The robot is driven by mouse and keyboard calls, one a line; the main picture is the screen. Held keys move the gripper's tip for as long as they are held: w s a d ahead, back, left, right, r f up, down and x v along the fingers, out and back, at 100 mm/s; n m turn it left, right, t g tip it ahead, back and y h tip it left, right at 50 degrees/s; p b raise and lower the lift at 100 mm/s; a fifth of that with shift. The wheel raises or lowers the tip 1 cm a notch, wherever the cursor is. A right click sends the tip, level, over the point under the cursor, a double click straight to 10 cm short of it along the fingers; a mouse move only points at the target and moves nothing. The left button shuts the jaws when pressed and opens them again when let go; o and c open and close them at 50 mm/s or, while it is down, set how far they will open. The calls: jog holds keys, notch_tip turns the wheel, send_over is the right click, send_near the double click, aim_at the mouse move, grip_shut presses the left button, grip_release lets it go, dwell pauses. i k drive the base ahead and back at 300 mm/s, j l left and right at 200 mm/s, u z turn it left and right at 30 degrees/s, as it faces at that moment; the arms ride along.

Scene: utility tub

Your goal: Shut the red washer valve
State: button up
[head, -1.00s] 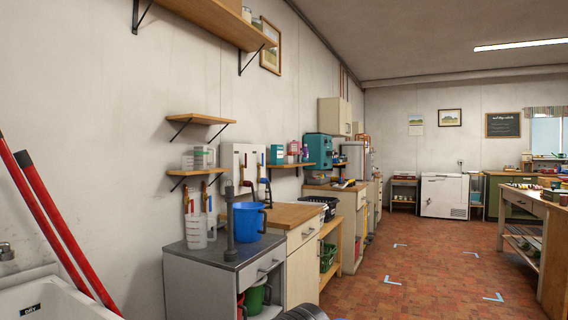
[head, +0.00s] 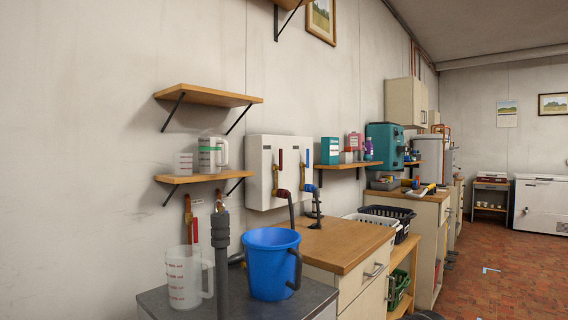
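A white wall box (head: 259,190) holds two brass valves above the wooden worktop. Its left valve has a red lever (head: 281,158) standing upright, with a red-collared hose fitting below. Its right valve has a blue lever (head: 308,158), also upright, with a blue-collared fitting. Dark hoses run down from them. Further left, low on the wall, another valve with a red lever (head: 195,229) shows above a clear measuring jug and is partly hidden. I cannot tell from labels which red lever is the washer's. My gripper is not in view.
A grey upright pipe (head: 222,262), a blue bucket (head: 272,263) and a clear measuring jug (head: 185,277) stand on the dark counter in front. Small shelves (head: 205,178) jut from the wall at left. A black basket (head: 388,219) stands past the worktop. The tiled floor (head: 478,290) is open at right.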

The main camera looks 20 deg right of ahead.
aim_at(280, 168)
jog(key=i+l, duration=0.75)
jog(key=l, duration=0.15)
